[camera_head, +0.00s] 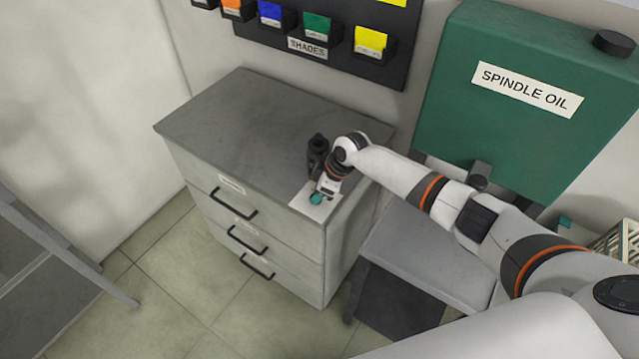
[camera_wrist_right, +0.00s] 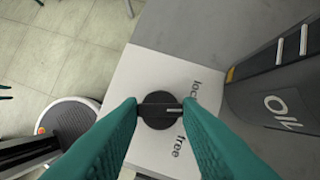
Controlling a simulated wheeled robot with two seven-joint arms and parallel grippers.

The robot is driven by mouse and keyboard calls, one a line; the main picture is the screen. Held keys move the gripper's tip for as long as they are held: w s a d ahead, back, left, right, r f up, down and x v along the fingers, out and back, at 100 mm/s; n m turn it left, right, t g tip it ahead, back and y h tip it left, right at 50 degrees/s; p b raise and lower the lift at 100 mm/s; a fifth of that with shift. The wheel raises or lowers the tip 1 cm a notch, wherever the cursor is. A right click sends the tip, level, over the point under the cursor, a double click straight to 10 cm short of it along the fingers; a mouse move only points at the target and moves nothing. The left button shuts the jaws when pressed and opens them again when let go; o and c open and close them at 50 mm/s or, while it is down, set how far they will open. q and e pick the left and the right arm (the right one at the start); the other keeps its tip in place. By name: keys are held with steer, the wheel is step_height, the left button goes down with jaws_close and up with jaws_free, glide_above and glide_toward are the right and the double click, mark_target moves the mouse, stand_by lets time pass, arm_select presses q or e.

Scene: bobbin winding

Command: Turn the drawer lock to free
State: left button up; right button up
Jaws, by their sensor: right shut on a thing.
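The drawer lock is a round black knob (camera_wrist_right: 158,122) with a raised bar and a white mark, set on a white plate (camera_wrist_right: 145,75) printed "lock" and "free". The white mark points right in the wrist view, between the two words; a finger partly covers the print. My right gripper (camera_wrist_right: 159,107) is shut on the knob's bar, one teal finger on each side. In the head view my right gripper (camera_head: 317,198) is over the plate (camera_head: 305,207) at the front right corner of the grey drawer cabinet (camera_head: 240,115), hiding the knob. My left gripper is not in view.
A dark oil can (camera_head: 316,147) stands on the cabinet top close behind my right gripper; it also shows in the wrist view (camera_wrist_right: 270,98). Three drawers with black handles (camera_head: 233,204) look closed. A green spindle oil tank (camera_head: 520,130) is at the right.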

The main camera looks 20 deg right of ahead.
steer(key=m+p, duration=0.2)
steer(key=shift+s+a+r+m+t+h, duration=0.1)
steer(key=shift+a+r+m+t+h, duration=0.05)
steer(key=shift+r+m+t+h, duration=0.2)
steer(key=m+h+p, duration=0.1)
steer(key=m, duration=0.2)
steer(key=shift+a+f+t+p, duration=0.1)
steer(key=shift+f+t+p, duration=0.05)
steer(key=shift+t+p, duration=0.2)
steer(key=shift+a+f+m+h, duration=0.1)
steer(key=shift+m+h, duration=0.35)
steer(key=shift+m, duration=0.8)
steer(key=shift+a+m+t+h, duration=0.15)
steer(key=shift+m+h, duration=0.3)
steer(key=shift+m, duration=0.65)
steer(key=shift+d+m+t+h, duration=0.15)
steer(key=shift+m+h, duration=0.3)
steer(key=shift+m, duration=0.65)
steer(key=shift+a, duration=0.1)
steer(key=o, duration=1)
steer(key=shift+s, duration=0.1)
